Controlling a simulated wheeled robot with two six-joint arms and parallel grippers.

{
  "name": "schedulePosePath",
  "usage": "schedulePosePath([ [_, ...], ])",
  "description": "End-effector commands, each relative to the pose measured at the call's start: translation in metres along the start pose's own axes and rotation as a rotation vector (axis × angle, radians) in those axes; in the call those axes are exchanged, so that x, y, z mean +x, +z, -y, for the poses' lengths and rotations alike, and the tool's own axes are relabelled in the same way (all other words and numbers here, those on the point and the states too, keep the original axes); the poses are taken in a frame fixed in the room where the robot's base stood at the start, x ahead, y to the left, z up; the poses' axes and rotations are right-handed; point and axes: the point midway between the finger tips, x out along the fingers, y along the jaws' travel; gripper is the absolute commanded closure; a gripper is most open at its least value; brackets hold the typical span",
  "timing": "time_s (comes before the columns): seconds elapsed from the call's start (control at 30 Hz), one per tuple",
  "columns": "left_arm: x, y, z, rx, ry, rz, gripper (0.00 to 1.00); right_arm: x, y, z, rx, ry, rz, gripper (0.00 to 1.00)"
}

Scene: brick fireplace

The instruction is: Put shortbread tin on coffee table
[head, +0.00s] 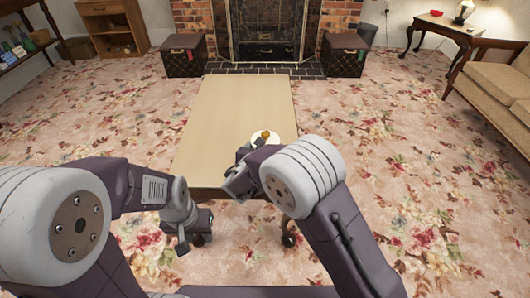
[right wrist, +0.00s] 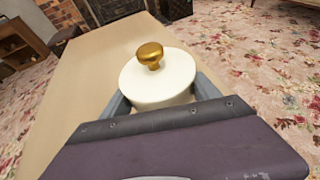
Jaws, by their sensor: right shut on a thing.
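The shortbread tin (right wrist: 160,80) is white and round with a gold knob on its lid. In the head view the tin (head: 268,139) shows over the near right part of the coffee table (head: 235,105). My right gripper (head: 240,165) is shut on the tin, with a grey finger on either side of it in the right wrist view. The tin looks upright; its base is hidden, so I cannot tell if it touches the tabletop. My left gripper (head: 194,238) hangs low by the table's near left corner, pointing down; its fingers are too small to read.
The long light wood tabletop looks bare apart from the tin. Beyond it are the brick fireplace (head: 265,30) and two dark boxes (head: 184,56) (head: 344,54). A sofa (head: 500,85) stands at the right. Flowered carpet lies open on both sides.

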Motion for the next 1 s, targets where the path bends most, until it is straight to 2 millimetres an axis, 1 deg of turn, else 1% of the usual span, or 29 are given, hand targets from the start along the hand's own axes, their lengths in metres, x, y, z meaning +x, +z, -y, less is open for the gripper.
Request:
schedulePosePath([
  [0.03, 0.007, 0.001, 0.0, 0.0, 0.0, 0.0, 0.64, 0.003, -0.007, 0.0, 0.001, 0.0, 0.001, 1.0],
  [0.2, 0.003, 0.0, 0.0, 0.0, 0.0, 0.0, 0.64, 0.002, -0.004, 0.0, 0.002, 0.0, 0.002, 1.0],
  [0.33, 0.007, 0.001, 0.0, 0.0, 0.0, 0.0, 0.64, 0.003, -0.007, 0.0, 0.001, 0.0, 0.002, 1.0],
  [0.37, 0.007, 0.001, 0.0, 0.0, 0.0, 0.0, 0.64, 0.003, -0.007, 0.0, 0.001, 0.0, 0.001, 0.27],
  [0.4, 0.006, 0.001, 0.0, 0.0, 0.0, 0.0, 0.64, 0.003, -0.006, 0.0, 0.001, 0.0, 0.001, 0.16],
  [0.43, 0.006, 0.001, 0.0, 0.0, 0.0, 0.0, 0.64, 0.003, -0.006, 0.0, 0.001, 0.0, 0.001, 0.08],
  [0.7, 0.005, 0.001, 0.0, 0.0, 0.0, 0.0, 0.64, 0.003, -0.006, 0.0, 0.001, 0.0, 0.001, 0.08],
  [0.8, -0.001, 0.0, 0.0, 0.0, 0.0, 0.0, 0.64, -0.002, -0.001, 0.0, 0.001, 0.001, 0.001, 0.08],
  [0.87, -0.005, -0.001, 0.0, 0.0, 0.0, 0.0, 0.64, -0.012, 0.0, -0.001, -0.002, 0.004, 0.002, 0.08],
  [1.0, -0.021, -0.002, 0.0, 0.0, 0.0, 0.0, 0.64, -0.05, 0.002, -0.002, -0.003, 0.006, 0.0, 0.08],
])
